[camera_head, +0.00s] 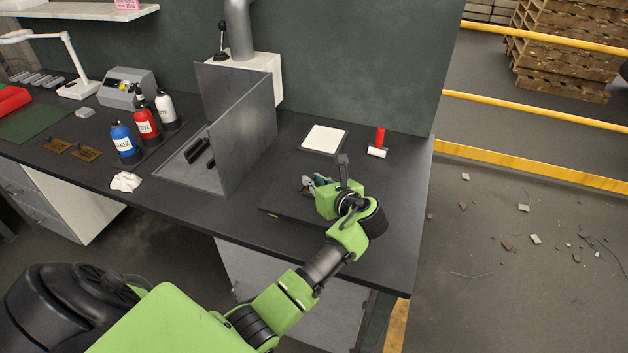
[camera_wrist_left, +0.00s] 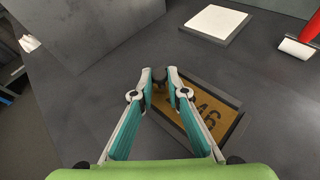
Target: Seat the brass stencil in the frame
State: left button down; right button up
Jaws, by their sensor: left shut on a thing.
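The brass stencil (camera_wrist_left: 226,111) shows in the left wrist view as a brown plate with dark digits, partly hidden by my fingers. A dark frame (camera_wrist_left: 240,132) borders it on its far and right sides; I cannot tell whether it lies flat inside. My left gripper (camera_wrist_left: 160,77) is shut on a small dark part at the stencil's far left corner, seemingly its knob. In the head view my left gripper (camera_head: 309,183) is low over the dark board at the bench's right, and its arm hides the stencil. My right gripper is not in view.
A white pad (camera_head: 324,139) and a red-handled roller (camera_head: 378,145) lie behind the gripper. A grey-walled booth (camera_head: 249,135) stands to the left. Further left are labelled bottles (camera_head: 145,122), a white cloth (camera_head: 126,182) and two brass plates (camera_head: 87,153). The bench's right edge is close.

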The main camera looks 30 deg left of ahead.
pick_arm(q)
jog(key=c, duration=2)
grip_release()
jog(key=shift+d, duration=0.1)
jog(key=v, duration=1.2)
jog(key=shift+s+b, duration=0.1)
jog(key=shift+b, duration=0.25)
